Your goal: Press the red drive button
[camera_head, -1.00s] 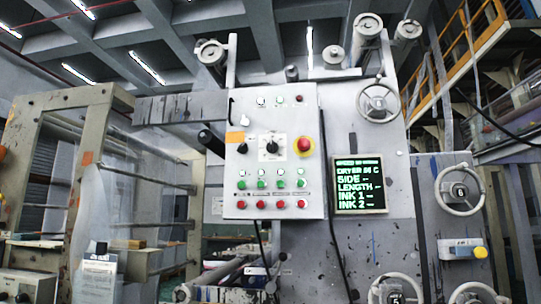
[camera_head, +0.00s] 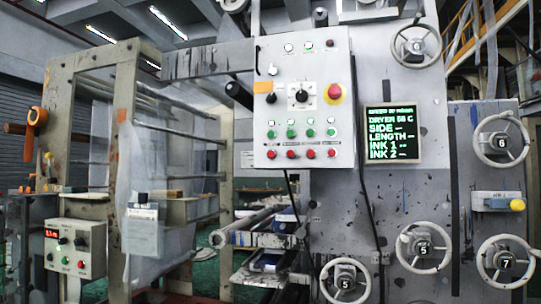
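A light control panel (camera_head: 303,105) hangs on the grey machine in the upper middle. A row of several red buttons (camera_head: 291,154) runs along its bottom, under green buttons (camera_head: 289,133) and white ones. A big red mushroom button on a yellow ring (camera_head: 335,92) sits at the panel's right. The labels are too small to read, so I cannot tell which red button is the drive button. A smaller control box (camera_head: 75,247) at lower left has a red display and small buttons, one of them red (camera_head: 82,265). My gripper is not in view.
A green-text screen (camera_head: 391,133) is right of the panel. Handwheels (camera_head: 423,247) numbered 5, 6 and 7 stick out at right and below. A beige frame (camera_head: 126,180) with rollers stands at left. Cables hang below the panel. A yellow railing is at upper right.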

